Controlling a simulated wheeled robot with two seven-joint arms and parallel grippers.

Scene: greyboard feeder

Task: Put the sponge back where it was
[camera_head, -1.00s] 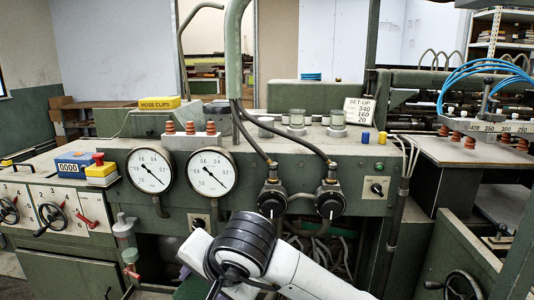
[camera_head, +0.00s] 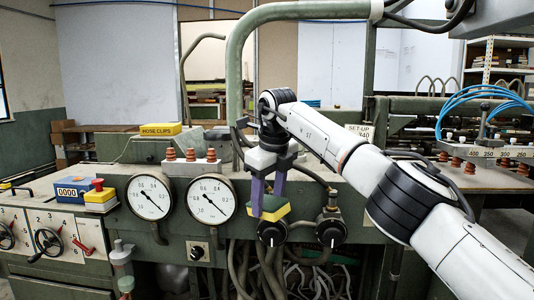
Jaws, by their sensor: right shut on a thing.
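My right gripper (camera_head: 268,194) hangs down from my right arm in the middle of the view, with its purple fingers pointing downward. It is shut on the sponge (camera_head: 271,211), a small yellow and dark green block at the fingertips. The sponge shows in front of the machine's front panel, right of the right gauge and just above a black knob. I cannot tell how far it is from the panel. The fingers hide part of the sponge. My left gripper is not in view.
Two round gauges (camera_head: 149,197) (camera_head: 212,199) sit on the green machine front. A yellow hose clips box (camera_head: 160,129) stands on the ledge. A set-up card (camera_head: 359,131) is partly behind my arm. Black knobs (camera_head: 272,233) and hanging cables lie below the sponge.

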